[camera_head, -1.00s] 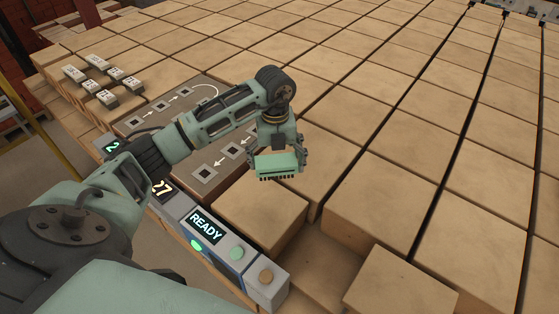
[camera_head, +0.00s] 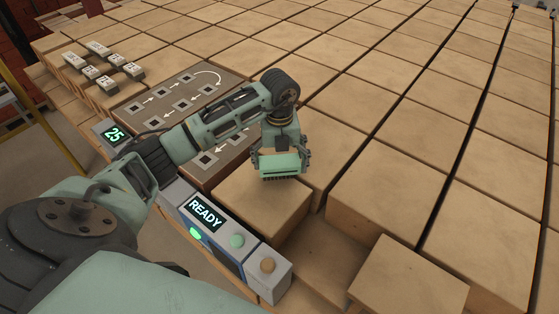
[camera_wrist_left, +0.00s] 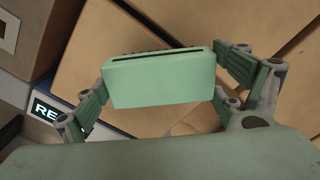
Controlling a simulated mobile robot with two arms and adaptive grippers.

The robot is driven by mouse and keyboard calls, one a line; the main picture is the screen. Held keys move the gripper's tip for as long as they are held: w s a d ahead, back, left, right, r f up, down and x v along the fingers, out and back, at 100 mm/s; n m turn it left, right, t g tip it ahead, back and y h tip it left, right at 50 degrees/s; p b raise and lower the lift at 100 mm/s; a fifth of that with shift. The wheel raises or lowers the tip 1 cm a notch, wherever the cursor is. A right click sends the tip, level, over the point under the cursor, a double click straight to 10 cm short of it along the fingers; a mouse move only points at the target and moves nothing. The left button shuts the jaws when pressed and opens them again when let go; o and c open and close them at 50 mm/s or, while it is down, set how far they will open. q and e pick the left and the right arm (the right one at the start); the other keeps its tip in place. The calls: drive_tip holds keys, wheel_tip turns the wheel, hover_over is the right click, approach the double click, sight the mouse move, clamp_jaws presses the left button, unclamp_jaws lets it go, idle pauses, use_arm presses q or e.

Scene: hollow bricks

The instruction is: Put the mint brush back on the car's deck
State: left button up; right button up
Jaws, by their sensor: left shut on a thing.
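The mint brush (camera_head: 281,164) is a pale green block with dark bristles along its lower edge. My left gripper (camera_head: 280,160) is shut on it and holds it level over a tan brick-like block (camera_head: 262,204) beside the console. I cannot tell whether the bristles touch that block. In the left wrist view the brush (camera_wrist_left: 160,80) sits between the two fingers, with a dark slot along its upper edge. Which surface is the car's deck I cannot tell for sure; a brown board (camera_head: 183,100) with arrows and dark squares lies left of the gripper. My right gripper is out of view.
A console (camera_head: 222,228) with a lit READY display and buttons stands at the near left. A small display (camera_head: 115,134) reads 25. Several small grey-white blocks (camera_head: 97,47) lie at the far left. Large tan blocks fill the right, with a lower recess (camera_head: 325,255) near the front.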

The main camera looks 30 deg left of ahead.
use_arm(q)
drive_tip(key=shift+f+b, duration=0.3)
drive_tip(key=shift+f, duration=0.15)
drive_tip(key=shift+f, duration=0.15)
drive_tip(key=o, duration=1)
